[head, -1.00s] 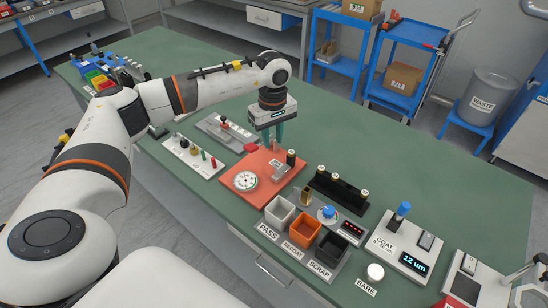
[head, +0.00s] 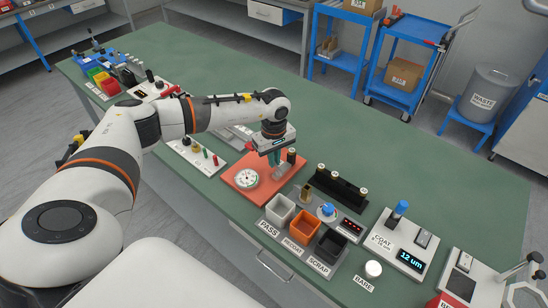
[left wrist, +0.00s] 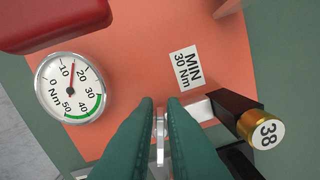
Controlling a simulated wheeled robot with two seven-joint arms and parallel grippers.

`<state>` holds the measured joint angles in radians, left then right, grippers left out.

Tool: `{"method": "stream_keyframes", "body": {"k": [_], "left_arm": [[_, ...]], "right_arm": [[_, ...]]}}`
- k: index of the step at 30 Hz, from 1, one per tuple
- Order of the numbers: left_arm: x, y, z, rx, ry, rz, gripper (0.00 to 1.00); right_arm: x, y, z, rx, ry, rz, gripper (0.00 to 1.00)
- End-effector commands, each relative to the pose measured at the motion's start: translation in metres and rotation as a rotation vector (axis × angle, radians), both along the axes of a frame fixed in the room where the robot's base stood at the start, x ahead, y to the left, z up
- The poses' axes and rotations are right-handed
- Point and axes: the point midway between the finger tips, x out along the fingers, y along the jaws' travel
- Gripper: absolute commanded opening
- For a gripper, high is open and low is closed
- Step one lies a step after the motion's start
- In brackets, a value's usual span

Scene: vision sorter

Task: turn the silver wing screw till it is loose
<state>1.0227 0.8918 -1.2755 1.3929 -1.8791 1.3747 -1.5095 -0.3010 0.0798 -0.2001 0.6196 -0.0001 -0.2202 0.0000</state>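The silver wing screw (left wrist: 160,140) shows edge-on as a narrow bright bar in the left wrist view, over the orange plate (left wrist: 120,30). In the head view the screw is mostly hidden by my left gripper (head: 276,158). The green fingers of this gripper (left wrist: 160,104) point down and stand on either side of the screw, with a very narrow gap. I cannot tell whether they press on it. A round dial gauge (left wrist: 74,88) on the plate has its needle between 10 and 20 Nm. My right gripper is not in view.
A label "MIN 30 Nm" (left wrist: 186,68) lies on the plate. Three bins, PASS (head: 279,208), RECOAT (head: 305,225) and SCRAP (head: 330,246), stand in front.

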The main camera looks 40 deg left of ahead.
Motion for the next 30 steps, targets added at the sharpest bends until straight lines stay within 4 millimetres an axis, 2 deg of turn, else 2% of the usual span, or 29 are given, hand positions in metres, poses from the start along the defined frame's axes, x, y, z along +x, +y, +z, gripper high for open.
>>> {"method": "stream_keyframes", "body": {"k": [11, 17, 30], "left_arm": [[0.000, 0.000, 0.000, 0.000, -0.001, 0.016, 0.00], [-0.002, 0.001, 0.000, -0.002, -0.001, 0.088, 0.00], [-0.010, 0.002, 0.000, -0.001, -0.001, 0.460, 0.00]], "right_arm": [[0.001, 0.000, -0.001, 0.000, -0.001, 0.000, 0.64], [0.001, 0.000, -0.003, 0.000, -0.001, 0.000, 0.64], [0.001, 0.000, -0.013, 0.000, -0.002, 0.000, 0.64]]}}
